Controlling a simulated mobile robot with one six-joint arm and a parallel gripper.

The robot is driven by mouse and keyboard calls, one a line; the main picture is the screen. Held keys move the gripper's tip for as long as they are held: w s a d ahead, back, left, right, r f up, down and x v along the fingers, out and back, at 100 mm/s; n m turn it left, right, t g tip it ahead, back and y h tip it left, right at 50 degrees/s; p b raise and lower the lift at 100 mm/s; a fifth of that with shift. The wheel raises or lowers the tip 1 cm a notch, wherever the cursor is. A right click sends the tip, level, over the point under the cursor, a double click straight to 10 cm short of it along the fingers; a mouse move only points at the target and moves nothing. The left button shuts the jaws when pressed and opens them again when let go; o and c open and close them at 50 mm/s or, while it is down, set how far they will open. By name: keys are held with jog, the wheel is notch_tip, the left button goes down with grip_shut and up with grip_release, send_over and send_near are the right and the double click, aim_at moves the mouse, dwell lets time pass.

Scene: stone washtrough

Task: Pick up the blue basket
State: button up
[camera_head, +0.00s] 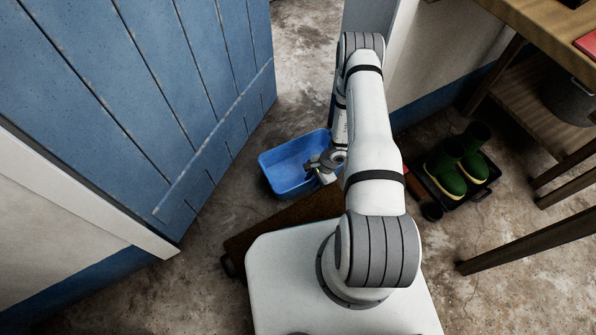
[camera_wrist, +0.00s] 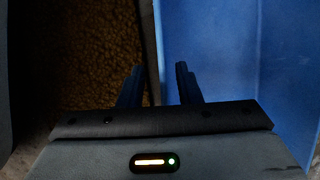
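The blue basket (camera_head: 290,165) sits on the floor beside the blue door, left of my arm. In the wrist view its blue interior (camera_wrist: 225,60) fills the right side. My gripper (camera_head: 318,168) is at the basket's right edge in the head view. In the wrist view my gripper (camera_wrist: 158,75) has its two dark fingers apart, one on each side of the basket's near-vertical wall edge. A gap shows between the fingers and the wall. My arm hides part of the basket's right end.
A brown mat (camera_head: 262,232) lies next to the basket, towards my base. The blue door (camera_head: 150,90) stands to the left. Green boots (camera_head: 459,160) on a dark tray and a wooden table (camera_head: 530,22) are at the right.

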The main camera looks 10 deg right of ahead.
jog(key=shift+x, duration=1.15)
jog(key=shift+c, duration=0.4)
grip_shut()
